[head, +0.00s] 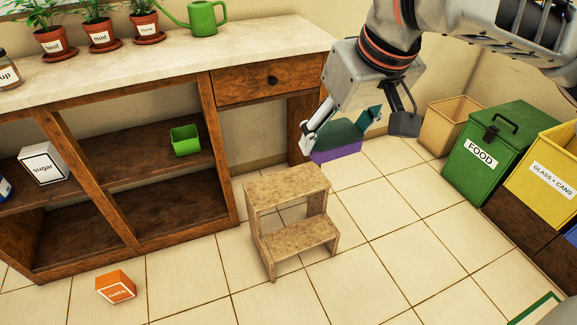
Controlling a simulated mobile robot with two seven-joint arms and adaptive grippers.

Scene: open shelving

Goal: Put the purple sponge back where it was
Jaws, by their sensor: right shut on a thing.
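The purple sponge (338,152), with a dark green upper layer, is in the head view right of centre. My right gripper (352,132) comes down from the upper right with its fingers on either side of the sponge and is shut on it. The sponge is held in the air, and in the picture it appears above and to the right of the wooden step stool (288,188). Part of the sponge is hidden by the gripper. My left gripper is not in view.
Open wooden shelving (150,180) holds a sugar box (42,165) and a green container (185,140). Potted herbs and a green watering can (203,18) stand on the countertop (180,55). An orange box (115,287) lies on the floor. Bins (500,150) line the right.

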